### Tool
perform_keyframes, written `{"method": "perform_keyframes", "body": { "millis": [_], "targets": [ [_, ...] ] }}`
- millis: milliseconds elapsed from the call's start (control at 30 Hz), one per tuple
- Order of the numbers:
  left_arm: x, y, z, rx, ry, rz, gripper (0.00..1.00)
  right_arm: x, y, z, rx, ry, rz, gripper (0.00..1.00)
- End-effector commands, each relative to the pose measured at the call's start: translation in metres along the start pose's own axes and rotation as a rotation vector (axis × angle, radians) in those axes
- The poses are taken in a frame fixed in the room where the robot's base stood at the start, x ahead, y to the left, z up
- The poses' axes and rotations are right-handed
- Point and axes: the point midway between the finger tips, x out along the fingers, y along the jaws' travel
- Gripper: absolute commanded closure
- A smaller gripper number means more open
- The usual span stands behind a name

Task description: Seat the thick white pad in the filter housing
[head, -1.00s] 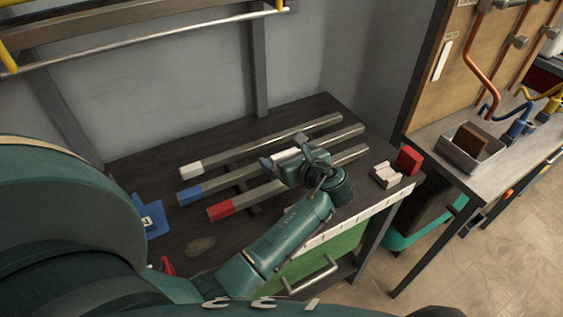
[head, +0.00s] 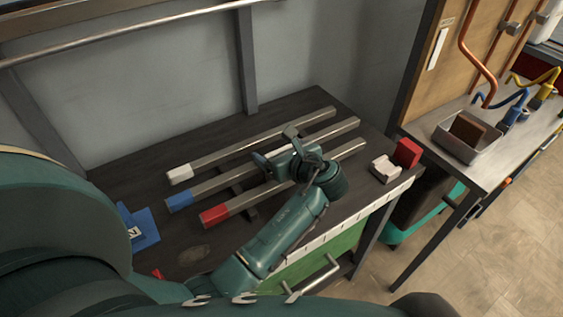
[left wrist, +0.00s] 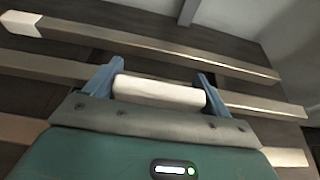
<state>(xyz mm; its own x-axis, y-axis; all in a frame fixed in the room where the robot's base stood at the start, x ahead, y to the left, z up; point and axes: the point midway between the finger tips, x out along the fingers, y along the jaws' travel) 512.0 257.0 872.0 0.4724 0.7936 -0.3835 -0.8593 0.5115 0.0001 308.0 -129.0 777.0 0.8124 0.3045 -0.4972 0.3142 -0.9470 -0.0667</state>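My left gripper (head: 276,150) is over the dark workbench, above the metal bars in the head view. In the left wrist view its two blue fingers (left wrist: 158,82) stand apart with a thick white pad (left wrist: 158,92) spanning the gap between them; the pad appears gripped at both ends. In the head view the pad is hard to make out behind the hand. A small white notched block (head: 386,169) sits at the bench's right end. I cannot tell whether it is the filter housing; nothing else is clearly one. My right gripper is out of view.
Three bars with white, blue and red ends lie on the workbench (head: 140,185). A red block (head: 407,152) stands beside the white block. A blue piece (head: 140,228) lies at left. A metal tray (head: 480,154) with a brown block (head: 466,130) is on the right-hand bench.

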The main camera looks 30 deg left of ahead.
Motion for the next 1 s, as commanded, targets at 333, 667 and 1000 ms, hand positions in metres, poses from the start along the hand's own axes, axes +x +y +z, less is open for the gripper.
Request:
{"method": "perform_keyframes", "body": {
  "millis": [333, 667, 1000],
  "targets": [
    [0.0, 0.0, 0.0, 0.0, 0.0, 0.0, 0.44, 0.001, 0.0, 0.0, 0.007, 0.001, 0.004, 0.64],
    [-0.006, 0.0, 0.015, -0.004, -0.002, -0.001, 0.48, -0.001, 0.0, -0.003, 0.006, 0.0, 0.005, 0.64],
    [-0.031, -0.001, 0.076, -0.005, -0.002, -0.001, 0.48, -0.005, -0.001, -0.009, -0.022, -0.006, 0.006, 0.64]
  ]
}}
